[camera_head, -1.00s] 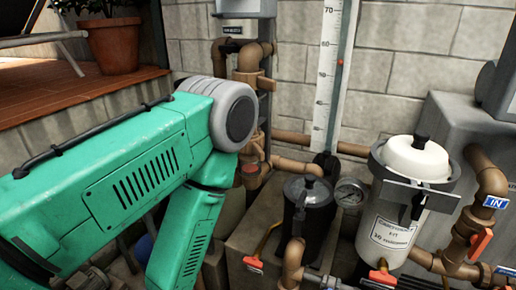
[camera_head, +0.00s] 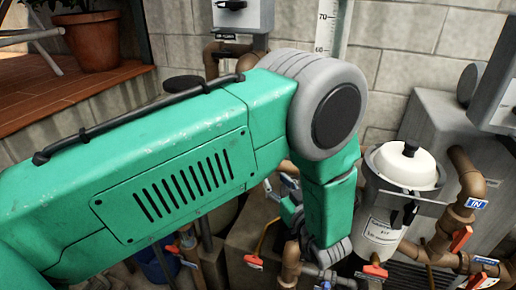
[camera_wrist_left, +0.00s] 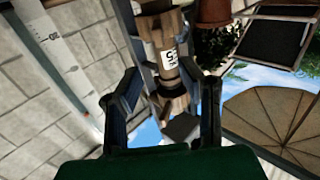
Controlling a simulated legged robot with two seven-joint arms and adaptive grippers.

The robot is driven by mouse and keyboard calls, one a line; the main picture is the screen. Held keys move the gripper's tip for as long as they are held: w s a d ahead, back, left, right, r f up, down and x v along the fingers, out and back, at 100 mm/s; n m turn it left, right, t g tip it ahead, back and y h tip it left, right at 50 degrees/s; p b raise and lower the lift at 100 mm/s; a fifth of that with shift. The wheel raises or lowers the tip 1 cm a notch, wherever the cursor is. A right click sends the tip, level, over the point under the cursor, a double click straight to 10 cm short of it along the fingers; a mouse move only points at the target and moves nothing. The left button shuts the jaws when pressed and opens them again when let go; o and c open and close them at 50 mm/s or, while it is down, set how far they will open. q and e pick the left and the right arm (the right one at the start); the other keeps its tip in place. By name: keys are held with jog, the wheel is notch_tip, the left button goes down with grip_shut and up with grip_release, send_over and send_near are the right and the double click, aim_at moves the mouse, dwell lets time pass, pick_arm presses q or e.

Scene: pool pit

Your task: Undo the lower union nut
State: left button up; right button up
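In the left wrist view, a brown pipe fitting (camera_wrist_left: 158,35) with a white label runs between the fingers of my left gripper (camera_wrist_left: 170,82). A brown ring-shaped nut (camera_wrist_left: 172,88) sits below the label, with a dark block beyond it. The fingers are spread on both sides of the nut with gaps; I cannot tell how far in depth they are from it. In the head view, my left gripper (camera_head: 289,207) shows partly, left of my forearm. My arm hides the middle pipework there, so I cannot tell which nut is the lower one. My right gripper is not in view.
A cream-lidded canister (camera_head: 407,170) stands right of my left forearm. Brown pipes (camera_head: 460,195) with red-handled valves (camera_head: 461,238) stand farther right. A white measuring scale (camera_head: 327,28) and grey box (camera_head: 243,12) are on the block wall. A plant pot (camera_head: 92,40) stands at upper left.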

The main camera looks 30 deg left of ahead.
pick_arm(q)
jog(key=b+x, duration=0.2)
jog(key=x, duration=1.1)
jog(key=shift+a+b, duration=0.2)
jog(key=shift+b, duration=0.15)
jog(key=shift+w+d+r, duration=0.15)
jog(key=shift+d+r, duration=0.1)
jog(key=shift+d, duration=0.2)
jog(key=shift+a, duration=0.1)
grip_shut()
jog(key=shift+a, duration=0.25)
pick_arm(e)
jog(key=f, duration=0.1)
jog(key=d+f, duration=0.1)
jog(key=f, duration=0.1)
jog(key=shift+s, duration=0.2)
